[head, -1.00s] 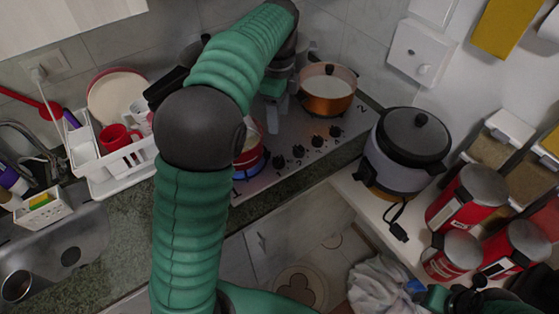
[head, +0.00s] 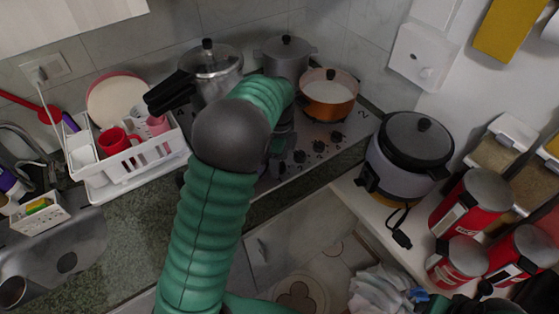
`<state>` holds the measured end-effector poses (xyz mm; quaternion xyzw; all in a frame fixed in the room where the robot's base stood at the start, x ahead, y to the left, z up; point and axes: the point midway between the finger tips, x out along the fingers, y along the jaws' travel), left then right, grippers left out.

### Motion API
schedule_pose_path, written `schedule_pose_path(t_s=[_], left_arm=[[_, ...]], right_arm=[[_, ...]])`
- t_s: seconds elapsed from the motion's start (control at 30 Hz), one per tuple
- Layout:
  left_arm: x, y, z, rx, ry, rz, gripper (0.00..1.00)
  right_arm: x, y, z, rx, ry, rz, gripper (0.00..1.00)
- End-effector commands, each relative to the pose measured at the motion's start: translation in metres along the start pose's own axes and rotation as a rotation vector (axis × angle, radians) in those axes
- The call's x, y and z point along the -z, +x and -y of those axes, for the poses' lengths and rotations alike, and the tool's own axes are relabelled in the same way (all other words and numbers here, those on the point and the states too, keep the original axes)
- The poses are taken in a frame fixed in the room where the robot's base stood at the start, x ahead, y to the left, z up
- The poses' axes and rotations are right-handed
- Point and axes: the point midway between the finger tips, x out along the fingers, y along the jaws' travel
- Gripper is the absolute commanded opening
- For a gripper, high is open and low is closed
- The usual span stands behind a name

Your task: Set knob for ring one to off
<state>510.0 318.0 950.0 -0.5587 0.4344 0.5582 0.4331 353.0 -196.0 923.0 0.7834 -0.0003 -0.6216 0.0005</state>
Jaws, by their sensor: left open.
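The stove (head: 315,172) has a steel front panel with a row of several black knobs. The leftmost knob (head: 282,168) is close to my left gripper (head: 275,157), and other knobs (head: 319,146) run up to the right. My left gripper is open, points down over the left part of the panel and is partly hidden by my arm. I cannot tell whether it touches the leftmost knob. My arm hides the front-left burner. The knob angles are too small to read. Part of my right arm shows at the bottom right; its gripper is not visible.
A pressure cooker (head: 215,72), a grey pot (head: 287,58) and an orange pan (head: 328,92) stand on the stove. A white dish rack (head: 125,168) is left. A rice cooker (head: 410,150) and red canisters (head: 468,205) are right. The floor in front is clear apart from a cloth (head: 380,290).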

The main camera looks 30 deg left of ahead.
Motion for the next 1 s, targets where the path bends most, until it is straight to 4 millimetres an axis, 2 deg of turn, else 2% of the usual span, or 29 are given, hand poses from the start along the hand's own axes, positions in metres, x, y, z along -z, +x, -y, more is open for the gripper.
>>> schedule_pose_path(t_s=[0.1, 0.53, 0.77, 1.0], left_arm=[[0.0, 0.0, 0.0, 0.0, 0.0, 0.0, 0.56], [0.0, 0.0, 0.0, 0.0, 0.0, 0.0, 0.0], [0.0, -0.001, 0.001, 0.001, -0.012, 0.0, 0.0], [-0.001, -0.003, 0.001, 0.001, -0.103, 0.001, 0.0]], right_arm=[[0.0, 0.0, 0.0, 0.0, 0.0, 0.0, 0.57], [0.0, 0.0, 0.0, 0.0, 0.0, 0.0, 0.57], [0.0, -0.002, 0.0, 0.0, 0.0, 0.0, 0.57], [0.003, -0.011, 0.0, 0.0, 0.0, 0.0, 0.57]])
